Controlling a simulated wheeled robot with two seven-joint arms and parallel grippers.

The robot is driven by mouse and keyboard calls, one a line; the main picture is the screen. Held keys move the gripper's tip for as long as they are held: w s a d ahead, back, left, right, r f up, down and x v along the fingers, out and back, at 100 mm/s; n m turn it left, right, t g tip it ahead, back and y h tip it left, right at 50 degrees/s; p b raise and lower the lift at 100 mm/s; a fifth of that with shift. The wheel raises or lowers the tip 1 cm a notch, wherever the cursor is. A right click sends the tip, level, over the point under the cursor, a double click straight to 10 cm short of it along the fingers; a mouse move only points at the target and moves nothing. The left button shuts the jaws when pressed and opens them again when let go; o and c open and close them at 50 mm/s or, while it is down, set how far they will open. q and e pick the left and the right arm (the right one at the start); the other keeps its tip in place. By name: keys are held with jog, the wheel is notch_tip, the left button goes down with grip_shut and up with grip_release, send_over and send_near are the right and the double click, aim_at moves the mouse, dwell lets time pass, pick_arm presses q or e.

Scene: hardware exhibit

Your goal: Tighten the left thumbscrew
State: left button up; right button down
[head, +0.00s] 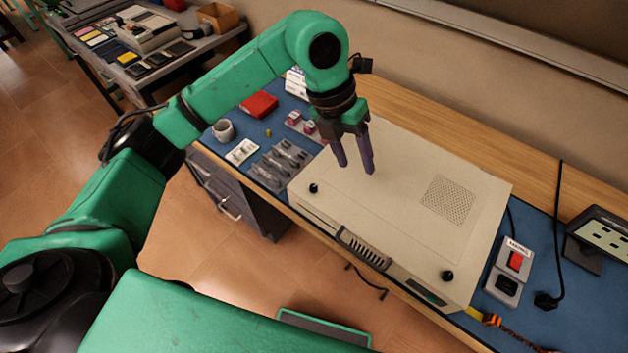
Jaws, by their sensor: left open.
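A flat beige metal case (385,198) lies on the workbench. Its left black thumbscrew (314,188) stands on the top near the left front corner. A second black thumbscrew (447,276) stands near the right front corner. My left gripper (356,170) points down over the case, to the right of the left thumbscrew and farther back. Its two purple fingers are apart with nothing between them. Whether the fingertips touch the case top is hard to tell. My right gripper is not in view.
A blue mat (549,224) covers the bench. Left of the case are a tray of small parts (280,163), a mug (223,130) and a red box (259,104). A red-switch box (508,271), cables and a screen (600,236) are at the right.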

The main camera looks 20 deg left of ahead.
pick_arm(q)
jog(key=w+a+n+y, duration=0.2)
jog(key=a+y, duration=0.2)
jog(key=a, duration=0.4)
jog(key=p, duration=0.4)
send_near(314, 187)
notch_tip(314, 187, down, 7)
jog(key=shift+s+a+f, duration=0.1)
jog(key=shift+s+f, duration=0.05)
jog(key=shift+f, duration=0.55)
grip_shut()
